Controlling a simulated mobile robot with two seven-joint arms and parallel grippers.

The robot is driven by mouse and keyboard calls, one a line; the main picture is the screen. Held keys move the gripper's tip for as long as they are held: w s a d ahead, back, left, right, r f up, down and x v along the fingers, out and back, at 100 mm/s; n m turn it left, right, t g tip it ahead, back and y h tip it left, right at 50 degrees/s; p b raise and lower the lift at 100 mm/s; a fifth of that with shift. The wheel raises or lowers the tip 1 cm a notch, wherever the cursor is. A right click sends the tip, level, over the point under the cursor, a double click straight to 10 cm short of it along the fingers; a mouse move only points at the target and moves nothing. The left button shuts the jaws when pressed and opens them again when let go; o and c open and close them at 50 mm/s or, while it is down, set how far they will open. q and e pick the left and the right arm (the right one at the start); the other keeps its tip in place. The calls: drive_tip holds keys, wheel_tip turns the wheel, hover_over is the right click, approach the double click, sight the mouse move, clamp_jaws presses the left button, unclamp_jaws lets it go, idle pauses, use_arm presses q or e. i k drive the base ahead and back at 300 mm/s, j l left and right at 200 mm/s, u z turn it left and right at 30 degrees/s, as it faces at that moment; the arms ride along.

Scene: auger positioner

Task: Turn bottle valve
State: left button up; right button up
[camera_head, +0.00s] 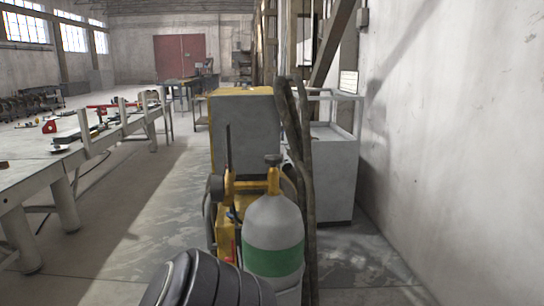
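A gas bottle (272,225), light grey with a green band, stands upright in front of a yellow and grey machine (245,135). The bottle valve (273,160) is a dark knob on a yellow neck at the top of the bottle. A black ribbed shape in the bottom centre, partly in front of the bottle's lower left, seems to be part of my own arm. Neither of my grippers shows, and nothing is seen touching the valve. The bottle's base is hidden.
Dark hoses (306,190) hang close along the bottle's right side. A grey cabinet (334,170) stands behind on the right, beside the white wall (465,130). A long workbench (30,172) with tools runs along the left. The floor between bench and machine is clear.

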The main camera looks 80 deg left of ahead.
sight(273, 160)
drive_tip(key=i+u, duration=0.2)
drive_tip(key=u, duration=0.15)
drive_tip(key=i+u, duration=0.35)
drive_tip(key=i+l+u, duration=0.1)
drive_tip(key=u, duration=0.25)
